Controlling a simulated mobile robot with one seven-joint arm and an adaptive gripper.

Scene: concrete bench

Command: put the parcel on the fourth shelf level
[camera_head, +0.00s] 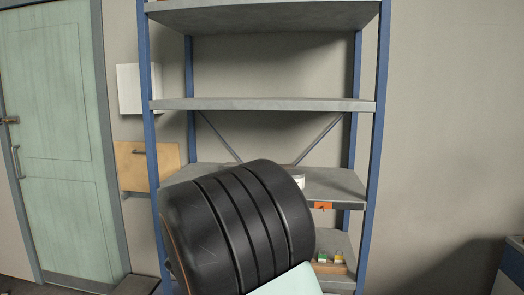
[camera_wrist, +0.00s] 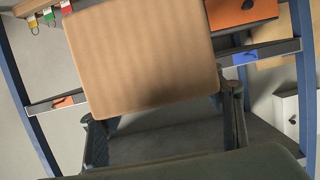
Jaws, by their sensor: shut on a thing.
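The parcel (camera_wrist: 142,55) is a plain tan box. In the wrist view my gripper (camera_wrist: 162,106) is shut on it, with a dark finger at each side of its near end. The parcel does not show in the head view, where my dark arm blocks the lower middle. The shelf unit has blue posts and grey boards. In the head view I see a top board (camera_head: 265,17), a bare board below it (camera_head: 265,104), another board (camera_head: 335,184) partly behind my arm, and a lower one (camera_head: 335,283). Lower levels are hidden, so I cannot count from the floor.
A white container (camera_head: 299,182) stands on the board behind my arm. An orange tag (camera_head: 322,205) is on that board's edge. A wooden piece with coloured padlocks (camera_head: 330,265) is below. In the wrist view an orange box (camera_wrist: 240,10) shows beyond the parcel. The upper boards look clear.

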